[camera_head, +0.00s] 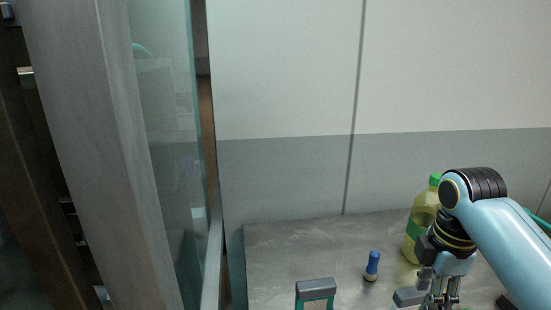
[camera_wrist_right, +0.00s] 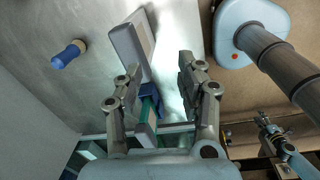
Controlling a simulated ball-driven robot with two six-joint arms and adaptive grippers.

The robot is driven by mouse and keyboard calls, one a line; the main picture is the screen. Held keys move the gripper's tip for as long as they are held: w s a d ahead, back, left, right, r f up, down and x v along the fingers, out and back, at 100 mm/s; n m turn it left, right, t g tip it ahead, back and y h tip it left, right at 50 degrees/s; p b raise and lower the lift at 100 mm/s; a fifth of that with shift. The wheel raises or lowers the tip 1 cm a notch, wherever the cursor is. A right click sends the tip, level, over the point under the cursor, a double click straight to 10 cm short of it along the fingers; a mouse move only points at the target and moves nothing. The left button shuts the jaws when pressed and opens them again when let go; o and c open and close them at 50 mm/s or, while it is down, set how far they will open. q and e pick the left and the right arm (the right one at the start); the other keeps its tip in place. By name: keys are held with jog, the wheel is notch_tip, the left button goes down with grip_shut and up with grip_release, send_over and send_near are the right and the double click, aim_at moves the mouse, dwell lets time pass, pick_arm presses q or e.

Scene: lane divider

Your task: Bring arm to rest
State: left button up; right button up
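My right arm comes in from the right in the head view, light blue with black joint rings. Its gripper (camera_head: 440,292) points down over the grey table (camera_head: 290,240), partly cut off by the bottom edge. In the right wrist view the right gripper (camera_wrist_right: 159,66) is open, its two fingers well apart. A grey block with blue and teal parts (camera_wrist_right: 132,42) shows between and beyond the fingers; I cannot tell whether they touch it. What looks like my left gripper (camera_wrist_right: 270,130) is small at the lower right; its opening is unclear.
A yellow bottle with a green cap (camera_head: 420,228) stands just behind my right wrist. A small blue-topped item (camera_head: 373,262) stands left of it. A grey-topped teal item (camera_head: 316,287) is at the bottom. A grey pillar and glass panel (camera_head: 165,150) border the left.

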jog(key=s+a+r+m+t, duration=0.2)
jog(key=s+m, duration=0.6)
jog(key=s, duration=0.3)
jog(key=s+a+r+m+t, duration=0.1)
jog(key=s+r+m, duration=0.1)
jog(key=s+m, duration=0.7)
jog(key=s+d+f+n+g+b, duration=0.1)
jog(key=s+f+b, duration=0.35)
jog(key=f, duration=1.55)
jog(key=s+d+f+n+g+b, duration=0.15)
jog(key=f+b, duration=0.65)
jog(key=f, duration=1.3)
jog(key=s+f+b, duration=0.4)
jog(key=s+f, duration=0.4)
jog(key=f, duration=0.3)
jog(key=s+d+f+m+b, duration=0.1)
jog(key=s+f+b, duration=0.3)
jog(key=s+f, duration=0.5)
notch_tip(320, 180, down, 2)
jog(key=shift+h, duration=0.3)
